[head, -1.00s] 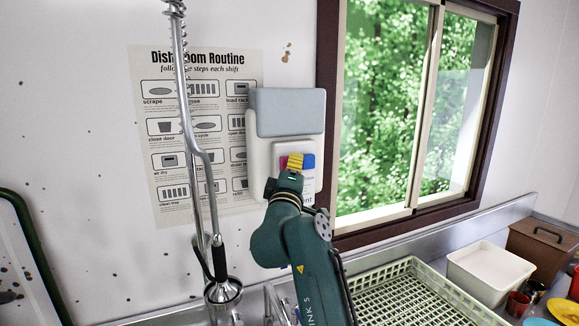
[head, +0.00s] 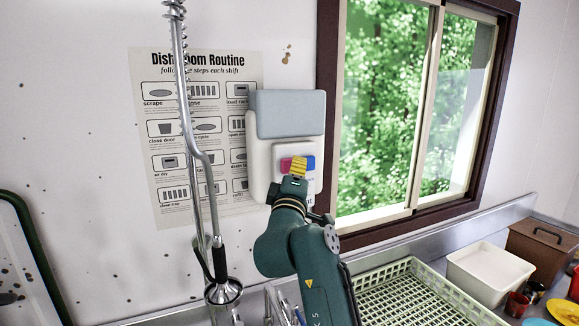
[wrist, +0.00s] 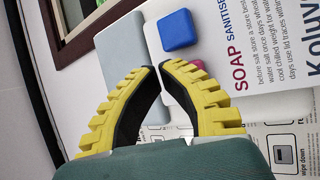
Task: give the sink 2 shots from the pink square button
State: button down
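The dispenser (head: 258,150) is a white wall box with a grey-blue top. On its front are a pink square button (head: 285,164) and, to its right, a blue square button (head: 310,162). My gripper (head: 299,160) is in front of the panel, between the two buttons in the head view. In the wrist view my gripper (wrist: 159,66) has its yellow fingertips together with nothing between them. There the blue button (wrist: 177,30) is in full view above the tips. The pink button (wrist: 199,64) is mostly hidden behind the right finger. I cannot tell whether the tips touch the panel.
A hanging spray hose (head: 207,190) is left of my arm, in front of a poster (head: 165,130). A window (head: 410,110) is to the right. Below it are a green dish rack (head: 405,300), a white tub (head: 488,272) and a brown box (head: 543,245).

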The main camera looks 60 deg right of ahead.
jog(key=shift+s+a, duration=0.1)
jog(key=s+a, duration=0.1)
jog(key=s, duration=0.1)
jog(key=s+a, duration=0.2)
jog(key=shift+p, duration=0.4)
dwell(0.9)
